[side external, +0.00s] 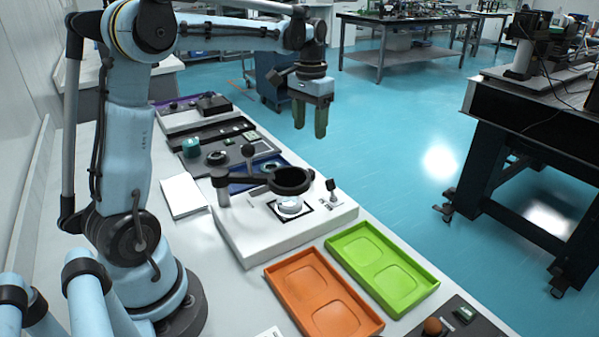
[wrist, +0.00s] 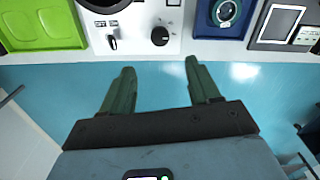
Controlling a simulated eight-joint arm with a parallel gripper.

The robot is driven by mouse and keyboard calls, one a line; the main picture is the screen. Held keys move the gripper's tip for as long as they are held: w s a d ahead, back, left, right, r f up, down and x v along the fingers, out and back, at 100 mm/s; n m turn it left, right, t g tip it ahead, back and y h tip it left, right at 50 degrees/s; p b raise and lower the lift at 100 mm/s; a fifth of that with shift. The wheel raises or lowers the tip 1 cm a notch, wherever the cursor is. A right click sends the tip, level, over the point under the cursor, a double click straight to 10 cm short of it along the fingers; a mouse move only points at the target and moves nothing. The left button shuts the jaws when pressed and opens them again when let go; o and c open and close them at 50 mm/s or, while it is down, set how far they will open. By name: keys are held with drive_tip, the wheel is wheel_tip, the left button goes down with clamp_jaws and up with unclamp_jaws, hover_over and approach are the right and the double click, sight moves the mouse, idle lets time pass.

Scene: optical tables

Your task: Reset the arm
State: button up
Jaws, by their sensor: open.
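My gripper (side external: 310,118) hangs with its green fingers pointing down, past the far edge of the white table in the side view. In the wrist view my gripper (wrist: 158,85) has its two fingers spread apart with nothing between them. Blue floor shows behind and between the fingers. My arm is raised and stretched out above the table, and its base stands on the table at the left.
A white device (side external: 244,240) with a black ring (side external: 291,181) stands mid-table. An orange tray (side external: 290,283) and a green tray (side external: 347,250) lie in front. A blue tray (side external: 240,178) and dark panels lie behind. An optical table (side external: 520,110) stands at right across open floor.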

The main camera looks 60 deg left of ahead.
idle(0.3)
drive_tip(key=s+d+f+t, duration=0.1)
drive_tip(key=s+d+t, duration=0.1)
drive_tip(key=s+d, duration=0.2)
drive_tip(key=s+d+f+m+t, duration=0.1)
drive_tip(key=s+d+t, duration=0.1)
drive_tip(key=s+d, duration=0.2)
drive_tip(key=s+d+f+m+t, duration=0.1)
drive_tip(key=s+d+t, duration=0.2)
drive_tip(key=d, duration=0.5)
drive_tip(key=shift+s+f, duration=0.1)
drive_tip(key=shift+s, duration=0.45)
